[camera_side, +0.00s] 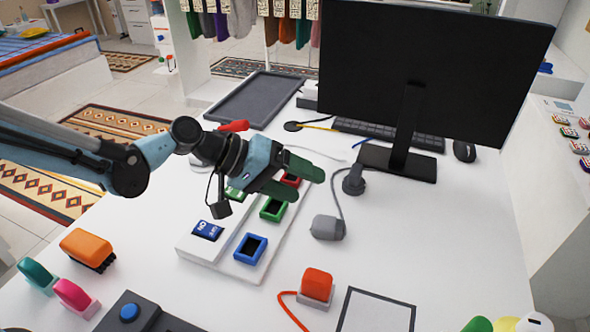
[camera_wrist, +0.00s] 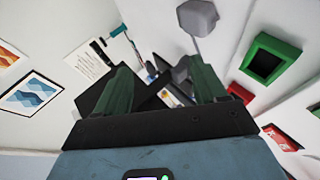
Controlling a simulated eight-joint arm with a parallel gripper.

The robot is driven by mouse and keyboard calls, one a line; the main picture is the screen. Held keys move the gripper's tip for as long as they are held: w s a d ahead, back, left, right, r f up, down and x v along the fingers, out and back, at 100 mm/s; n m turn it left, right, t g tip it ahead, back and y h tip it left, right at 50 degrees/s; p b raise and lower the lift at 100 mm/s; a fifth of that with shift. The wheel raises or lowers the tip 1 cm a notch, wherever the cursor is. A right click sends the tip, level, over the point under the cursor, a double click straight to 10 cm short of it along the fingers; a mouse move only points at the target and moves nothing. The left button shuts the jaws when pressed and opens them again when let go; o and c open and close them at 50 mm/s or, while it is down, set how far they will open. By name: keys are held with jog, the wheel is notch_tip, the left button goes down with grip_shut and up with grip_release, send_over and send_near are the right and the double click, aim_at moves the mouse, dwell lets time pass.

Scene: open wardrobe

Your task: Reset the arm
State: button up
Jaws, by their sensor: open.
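My gripper (camera_side: 306,181) is raised over the white table, above a white board (camera_side: 200,252). Its two green fingers are apart with nothing between them; they also show apart in the wrist view (camera_wrist: 163,82). Beneath and around it on the board are a blue frame (camera_side: 250,249), a green frame (camera_side: 273,209), a red frame (camera_side: 291,180) partly hidden by the fingers, and a blue block with white lettering (camera_side: 207,230). In the wrist view a green frame (camera_wrist: 269,60) shows at the right.
A grey plug (camera_side: 328,227) with a cable lies right of my gripper. A monitor (camera_side: 432,65), keyboard (camera_side: 388,134) and dark tray (camera_side: 258,98) stand behind. In front are a red-orange block (camera_side: 317,284), a blue button box (camera_side: 130,312) and an orange connector (camera_side: 86,246). The right middle tabletop is clear.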

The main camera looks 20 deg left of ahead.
jog(key=s+a+r+m+t+y, duration=0.1)
jog(key=s+a+y, duration=0.4)
jog(key=a, duration=0.8)
jog(key=s+a+r+m+t+y, duration=0.1)
jog(key=s+a+r+y, duration=0.1)
jog(key=s+a+y, duration=0.3)
jog(key=s+a, duration=0.4)
jog(key=a, duration=0.5)
jog(key=shift+s+a+r, duration=0.3)
jog(key=shift+s+r, duration=0.05)
jog(key=shift+r, duration=0.05)
